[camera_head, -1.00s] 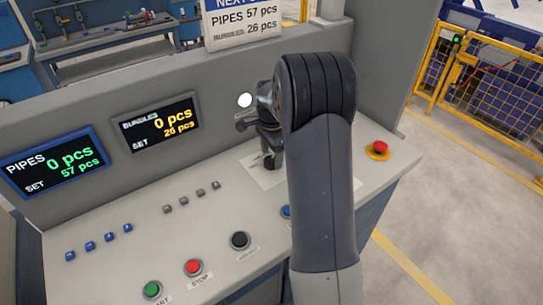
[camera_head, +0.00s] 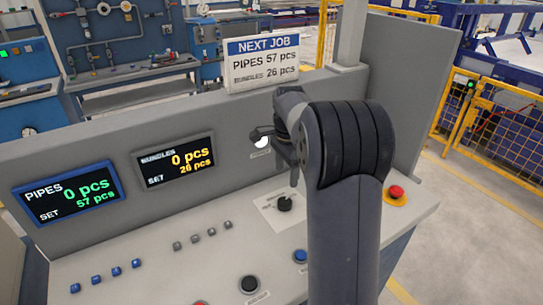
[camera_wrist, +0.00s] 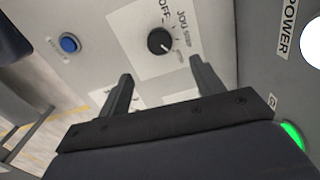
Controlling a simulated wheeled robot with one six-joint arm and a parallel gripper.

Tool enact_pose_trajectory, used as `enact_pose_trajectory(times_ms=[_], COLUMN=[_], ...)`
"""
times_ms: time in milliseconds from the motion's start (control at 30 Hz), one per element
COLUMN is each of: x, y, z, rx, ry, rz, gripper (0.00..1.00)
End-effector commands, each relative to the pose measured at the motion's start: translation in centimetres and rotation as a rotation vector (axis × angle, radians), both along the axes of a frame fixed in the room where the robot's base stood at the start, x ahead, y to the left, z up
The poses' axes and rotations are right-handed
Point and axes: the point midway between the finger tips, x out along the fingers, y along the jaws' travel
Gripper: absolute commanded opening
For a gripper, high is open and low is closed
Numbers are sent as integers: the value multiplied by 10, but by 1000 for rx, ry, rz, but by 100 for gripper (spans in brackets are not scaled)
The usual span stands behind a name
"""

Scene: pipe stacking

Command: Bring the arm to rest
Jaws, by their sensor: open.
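My gripper (camera_wrist: 163,82) shows in the wrist view with its two dark fingers spread apart and nothing between them. In the head view my arm bends over the console, and the gripper (camera_head: 290,160) is partly hidden behind my own arm link. It is near the console's upright back panel, above a black rotary knob (camera_head: 284,203) on a white plate. In the wrist view the knob (camera_wrist: 160,41) lies beyond the fingertips, apart from them, next to the words OFF and JOG.
The console (camera_head: 150,270) carries a blue button (camera_head: 300,256), a black button (camera_head: 249,284) and a red emergency button (camera_head: 396,192). Two displays, PIPES (camera_head: 68,193) and BUNDLES (camera_head: 176,161), are on the back panel. A NEXT JOB sign (camera_head: 262,62) stands above. Yellow fencing (camera_head: 490,115) is at right.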

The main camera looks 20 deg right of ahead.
Motion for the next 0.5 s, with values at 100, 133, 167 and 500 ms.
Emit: enact_pose_trajectory(times_ms=[100, 133, 167, 500], x=[0, 0, 0, -1], y=[0, 0, 0, 0], z=[-9, -13, -17, -79], rx=[0, 1, 0, 1], ry=[4, 3, 4, 5], rz=[0, 0, 0, 1], gripper=[63, 63, 63, 63])
